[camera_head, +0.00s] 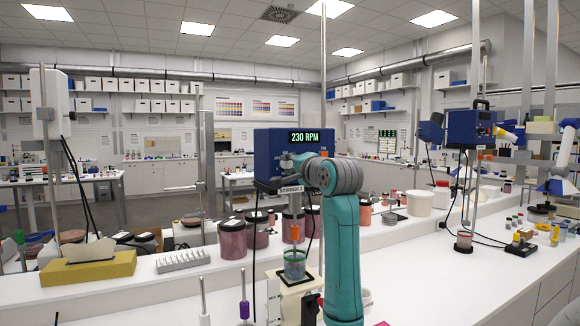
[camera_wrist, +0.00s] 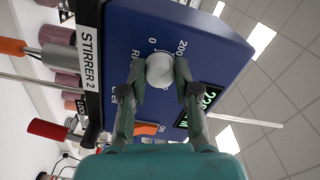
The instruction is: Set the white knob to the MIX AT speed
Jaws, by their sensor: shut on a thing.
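The white knob (camera_wrist: 160,68) sits on the face of the blue stirrer (camera_wrist: 205,30), with marks 0 and 200 printed around it. My gripper (camera_wrist: 158,82) is shut on the knob, one finger on each side. The stirrer's label (camera_wrist: 90,70) reads STIRRER 2. In the head view the stirrer's display (camera_head: 305,137) reads 230 RPM. In the wrist view the display is tilted and partly hidden by a finger. My gripper hides the knob in the head view. No readable MIX AT text shows.
A yellow tissue box (camera_head: 88,270) and a white rack (camera_head: 183,261) are at left. Another blue stirrer (camera_head: 470,130) stands at right.

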